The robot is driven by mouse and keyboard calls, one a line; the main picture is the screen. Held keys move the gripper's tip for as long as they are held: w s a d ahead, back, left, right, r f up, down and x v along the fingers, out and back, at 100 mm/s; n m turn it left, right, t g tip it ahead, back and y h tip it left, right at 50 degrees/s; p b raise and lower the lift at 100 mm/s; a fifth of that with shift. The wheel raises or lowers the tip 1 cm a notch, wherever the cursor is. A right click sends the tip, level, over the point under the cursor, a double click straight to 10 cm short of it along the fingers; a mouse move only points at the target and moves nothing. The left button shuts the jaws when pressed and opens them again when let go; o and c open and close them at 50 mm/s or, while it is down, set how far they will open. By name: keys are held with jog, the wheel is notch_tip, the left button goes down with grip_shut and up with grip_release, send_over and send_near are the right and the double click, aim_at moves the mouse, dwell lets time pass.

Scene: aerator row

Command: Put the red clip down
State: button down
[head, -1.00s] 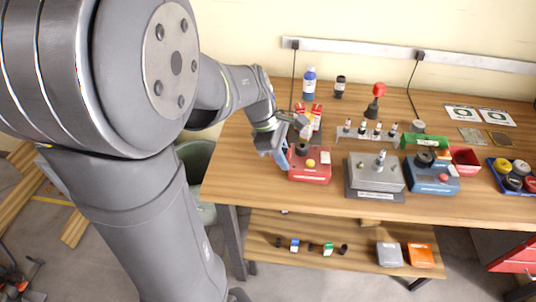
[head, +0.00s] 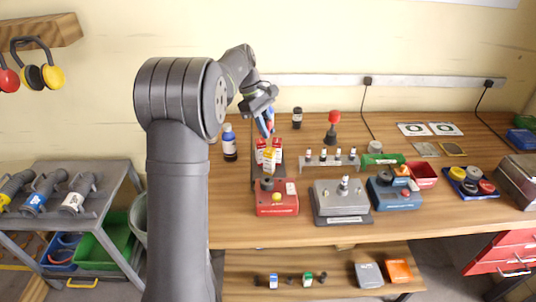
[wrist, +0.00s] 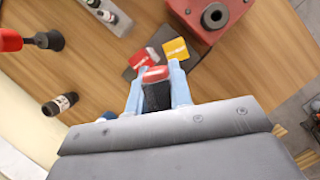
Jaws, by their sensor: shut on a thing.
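My gripper (head: 265,126) hangs from the arm above the back of the table, just over a group of small red and yellow boxes (head: 269,160). In the wrist view its two light blue fingers (wrist: 159,69) are shut on the red clip (wrist: 156,74), which shows a red end and a dark body. In that view a red box (wrist: 144,58) and a yellow box (wrist: 176,49) are beyond the fingertips, by a dark pad (wrist: 196,52). The head view hardly shows the held clip, and its gap to the boxes cannot be told.
A red station (head: 277,203) stands in front of the boxes. A red-topped tool (head: 333,130) and a rack of small bottles (head: 331,161) are to the right. Bare table lies between.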

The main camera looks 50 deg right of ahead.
jog(key=w+d+f+m+y, duration=0.1)
jog(key=w+d+m, duration=0.1)
jog(key=w+d, duration=0.3)
jog(key=f, duration=0.6)
jog(key=s+f, duration=0.1)
jog(key=f, duration=0.3)
jog(key=shift+s+d, duration=0.1)
jog(key=shift+d, duration=0.2)
jog(key=shift+f, duration=0.4)
jog(key=c, duration=1.6)
grip_release()
jog(key=v, duration=1.2)
jog(key=shift+r, duration=0.45)
